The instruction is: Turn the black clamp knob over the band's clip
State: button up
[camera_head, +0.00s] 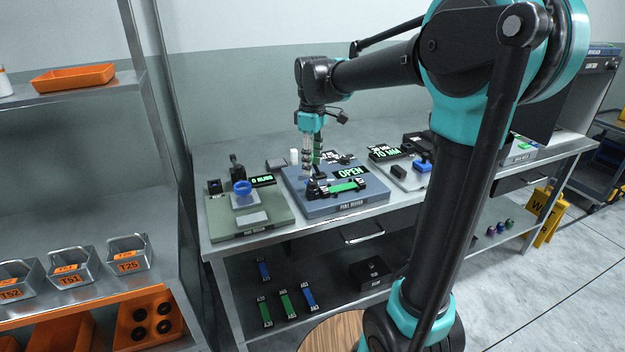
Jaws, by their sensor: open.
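A blue tester (335,204) sits on the steel bench, its front label reading something like "PEEL TESTER". A green band (346,187) lies across it with dark ends. Black clamp parts (316,188) stand at the band's left end; the knob and the clip are too small to tell apart clearly. A display (350,173) behind the band reads "OPEN" in green. My gripper (311,172) points down, open, just above or behind the black clamp parts. I cannot tell whether it touches them. Its fingers partly hide what lies behind.
A green-grey station (272,230) with a blue ring (242,187) stands left of the tester. A grey station (409,183) with a display stands to its right. A white cylinder (294,156) stands behind. Several bands lie on the lower shelf (335,292).

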aim_at(313, 181)
jog(key=shift+f, duration=3.1)
grip_shut()
